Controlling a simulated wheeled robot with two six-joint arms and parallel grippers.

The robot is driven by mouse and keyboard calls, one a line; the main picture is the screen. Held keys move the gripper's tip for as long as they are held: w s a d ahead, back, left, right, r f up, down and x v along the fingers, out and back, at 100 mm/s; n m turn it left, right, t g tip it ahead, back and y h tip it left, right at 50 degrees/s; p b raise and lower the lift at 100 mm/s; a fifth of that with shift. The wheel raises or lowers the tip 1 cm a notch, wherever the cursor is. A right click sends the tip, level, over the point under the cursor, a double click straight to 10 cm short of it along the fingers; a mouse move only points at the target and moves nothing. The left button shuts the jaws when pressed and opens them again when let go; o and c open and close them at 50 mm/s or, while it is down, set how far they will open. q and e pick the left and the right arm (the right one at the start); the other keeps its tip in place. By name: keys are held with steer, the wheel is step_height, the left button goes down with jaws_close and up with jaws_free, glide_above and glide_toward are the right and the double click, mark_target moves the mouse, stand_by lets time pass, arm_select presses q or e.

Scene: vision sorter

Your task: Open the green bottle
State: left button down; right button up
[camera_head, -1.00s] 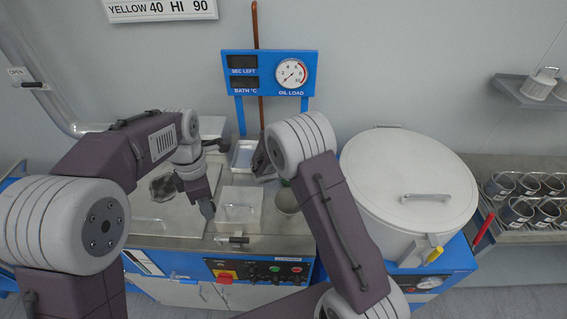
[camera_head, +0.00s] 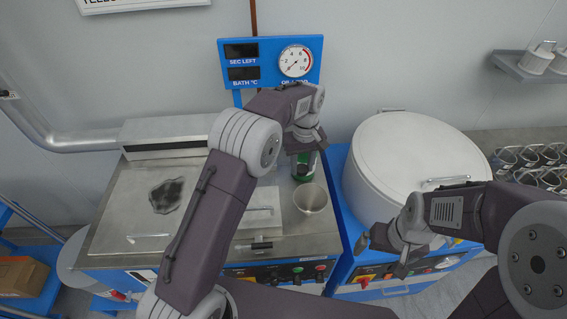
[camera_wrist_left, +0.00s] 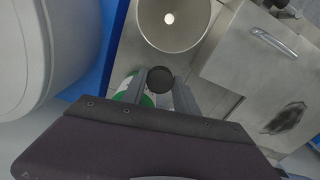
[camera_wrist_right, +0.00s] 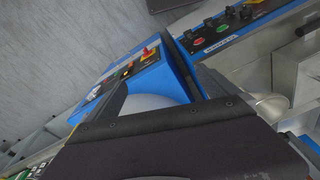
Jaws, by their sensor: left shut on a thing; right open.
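The green bottle (camera_head: 303,168) stands on the steel counter behind a pale metal cup (camera_head: 311,199). My left gripper (camera_head: 303,152) reaches down over the bottle from behind the cup and is shut on it. In the left wrist view, the bottle's dark round cap (camera_wrist_left: 160,78) lies between the fingers, with its green and white side (camera_wrist_left: 126,92) partly hidden by the gripper. My right gripper (camera_head: 386,250) is open and empty, in front of the large white drum and apart from the bottle.
The large white lidded drum (camera_head: 405,165) stands right of the bottle. A blue panel with displays and a gauge (camera_head: 270,62) rises behind. The steel fryer top (camera_head: 125,210) is at left.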

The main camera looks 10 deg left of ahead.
arm_select(q)
steer(key=p, duration=0.2)
glide_above(269, 180)
steer(key=s, duration=0.2)
steer(key=f, duration=0.6)
steer(key=shift+d+f, duration=0.2)
steer(key=shift+f, duration=0.05)
steer(key=shift+s+d+f, duration=0.1)
steer(key=shift+f, duration=0.25)
step_height(269, 180, down, 3)
steer(key=shift+r+p, duration=0.15)
steer(key=shift+p, duration=0.3)
steer(key=shift+f, duration=0.35)
steer(key=c, duration=0.9)
jaws_free()
steer(key=shift+f, duration=0.15)
steer(key=shift+c, duration=0.2)
